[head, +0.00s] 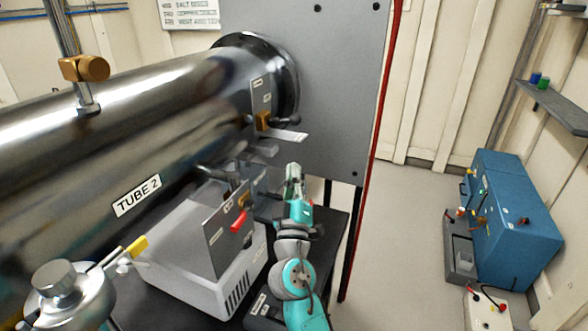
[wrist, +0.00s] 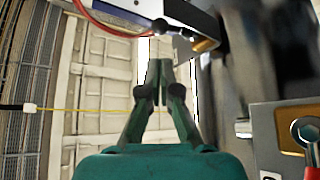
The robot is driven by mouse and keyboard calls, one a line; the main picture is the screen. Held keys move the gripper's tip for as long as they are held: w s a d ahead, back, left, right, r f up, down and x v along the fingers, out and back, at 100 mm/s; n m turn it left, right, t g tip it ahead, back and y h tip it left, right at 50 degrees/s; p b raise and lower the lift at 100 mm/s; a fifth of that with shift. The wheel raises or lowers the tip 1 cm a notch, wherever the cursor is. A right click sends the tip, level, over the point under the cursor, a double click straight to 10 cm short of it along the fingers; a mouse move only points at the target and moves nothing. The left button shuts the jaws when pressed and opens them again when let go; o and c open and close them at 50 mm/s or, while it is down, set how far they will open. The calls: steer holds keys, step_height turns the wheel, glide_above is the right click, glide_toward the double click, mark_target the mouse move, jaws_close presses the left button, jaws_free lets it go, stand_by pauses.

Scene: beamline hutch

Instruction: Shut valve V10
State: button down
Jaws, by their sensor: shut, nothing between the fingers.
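My gripper (head: 294,170) points up beside the right end of the big tube, with its fingers together and empty. It also shows in the wrist view (wrist: 160,70). Left of my wrist stands a grey plate (head: 217,245) with a red-handled valve (head: 239,221). A red handle and its metal nut (wrist: 309,132) show at the right edge of the wrist view. Higher up, near the flange, a brass valve (head: 263,121) sits by a small labelled plate (head: 261,93). The small labels are not readable, so I cannot tell which valve is V10. My fingers touch neither valve.
The dark tube marked TUBE 2 (head: 137,196) runs into the grey wall panel (head: 330,100). A light grey box (head: 180,262) stands below it. A yellow-handled part (head: 137,246) is at lower left.

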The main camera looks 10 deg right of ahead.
mark_target(295, 124)
steer(key=x, duration=1.1)
steer(key=shift+w+d+r, duration=0.1)
steer(key=shift+w, duration=0.15)
steer(key=shift+w+r, duration=0.1)
